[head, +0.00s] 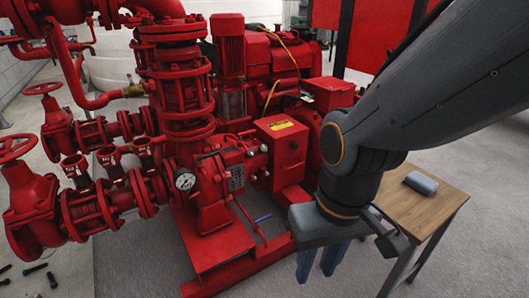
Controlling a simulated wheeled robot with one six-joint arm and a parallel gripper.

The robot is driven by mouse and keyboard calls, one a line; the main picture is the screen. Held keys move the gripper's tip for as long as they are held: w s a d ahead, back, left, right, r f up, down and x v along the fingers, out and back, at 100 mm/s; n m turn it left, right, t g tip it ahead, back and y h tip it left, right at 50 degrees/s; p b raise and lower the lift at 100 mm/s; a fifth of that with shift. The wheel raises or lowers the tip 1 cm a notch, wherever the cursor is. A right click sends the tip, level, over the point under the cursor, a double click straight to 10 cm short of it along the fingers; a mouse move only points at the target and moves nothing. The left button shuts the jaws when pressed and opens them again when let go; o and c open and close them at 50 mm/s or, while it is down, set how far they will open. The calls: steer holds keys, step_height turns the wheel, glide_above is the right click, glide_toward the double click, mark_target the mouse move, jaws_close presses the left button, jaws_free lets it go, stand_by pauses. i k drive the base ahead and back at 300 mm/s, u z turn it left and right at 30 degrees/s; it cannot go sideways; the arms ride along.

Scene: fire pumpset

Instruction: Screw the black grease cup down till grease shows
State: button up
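I cannot make out the black grease cup for certain; it is too small or hidden. The red pumpset (215,195) fills the left and middle of the head view, with a round white gauge (185,181) on its front. My gripper (317,272) hangs downward at the lower middle right, in front of the pumpset's right end. Its two blue fingers stand apart with nothing seen between them. The fingers look clear of the pumpset, and my arm hides part of its right side.
A wooden table (433,212) stands at right with a grey block (421,183) on it. Red valve handwheels (14,148) stick out at left. Dark bolts (35,268) lie on the floor at lower left. The grey floor (480,265) is clear at lower right.

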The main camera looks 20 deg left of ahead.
mark_target(250, 151)
steer(key=k, duration=1.15)
steer(key=u, duration=0.65)
steer(key=i, duration=1.2)
steer(key=z, duration=0.5)
steer(key=i, duration=0.85)
steer(key=z, duration=0.15)
